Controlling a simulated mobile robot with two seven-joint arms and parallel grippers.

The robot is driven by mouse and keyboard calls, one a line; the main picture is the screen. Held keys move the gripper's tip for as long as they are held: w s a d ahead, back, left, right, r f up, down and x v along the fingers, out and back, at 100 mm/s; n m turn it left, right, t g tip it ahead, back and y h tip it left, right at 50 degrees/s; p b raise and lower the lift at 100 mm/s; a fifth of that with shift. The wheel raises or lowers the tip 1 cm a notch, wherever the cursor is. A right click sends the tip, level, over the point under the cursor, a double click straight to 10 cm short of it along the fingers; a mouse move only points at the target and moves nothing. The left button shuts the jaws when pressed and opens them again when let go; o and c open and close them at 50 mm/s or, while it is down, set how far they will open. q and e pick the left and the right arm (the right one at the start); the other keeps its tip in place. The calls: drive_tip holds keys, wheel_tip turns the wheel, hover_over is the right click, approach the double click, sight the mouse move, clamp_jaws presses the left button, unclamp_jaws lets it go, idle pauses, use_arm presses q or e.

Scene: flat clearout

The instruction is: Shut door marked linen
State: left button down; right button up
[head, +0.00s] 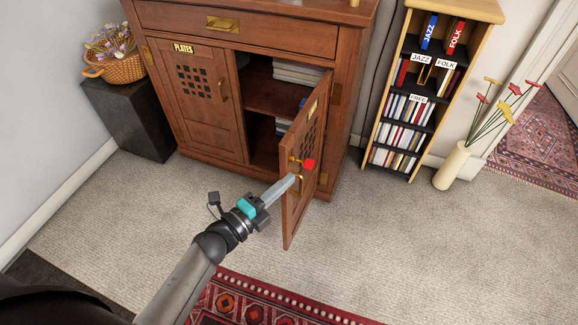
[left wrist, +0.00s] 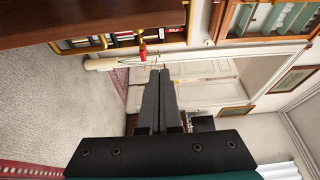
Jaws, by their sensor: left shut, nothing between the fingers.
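The right-hand door (head: 301,180) of the wooden cabinet stands open, swung out toward me. Its brass label (head: 313,106) is too slanted to read. In the left wrist view the closed fingers (left wrist: 160,72) point past a brown wooden panel (left wrist: 70,22). My right gripper is out of view.
The cabinet's left door (head: 188,85), marked PLATES, is closed. Folded items (head: 297,73) lie inside the open side. A bookshelf (head: 397,115) and a flower vase (head: 452,168) stand to the right. A basket (head: 115,66) sits on a dark stand at left.

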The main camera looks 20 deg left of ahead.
sight(284, 164)
use_arm(q)
drive_tip(key=shift+w+a+b, duration=0.3)
drive_tip(key=shift+w, duration=0.6)
drive_tip(key=shift+w+a+b, duration=0.3)
drive_tip(key=shift+w, duration=0.65)
drive_tip(key=shift+w+a+b, duration=0.3)
drive_tip(key=shift+w, duration=0.6)
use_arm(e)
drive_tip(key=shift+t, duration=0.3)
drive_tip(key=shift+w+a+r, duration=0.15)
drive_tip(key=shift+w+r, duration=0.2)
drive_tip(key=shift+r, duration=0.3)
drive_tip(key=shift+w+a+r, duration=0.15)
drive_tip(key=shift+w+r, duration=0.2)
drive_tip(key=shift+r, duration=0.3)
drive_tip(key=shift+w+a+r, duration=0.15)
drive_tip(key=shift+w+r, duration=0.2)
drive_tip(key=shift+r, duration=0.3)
use_arm(q)
drive_tip(key=shift+a, duration=0.15)
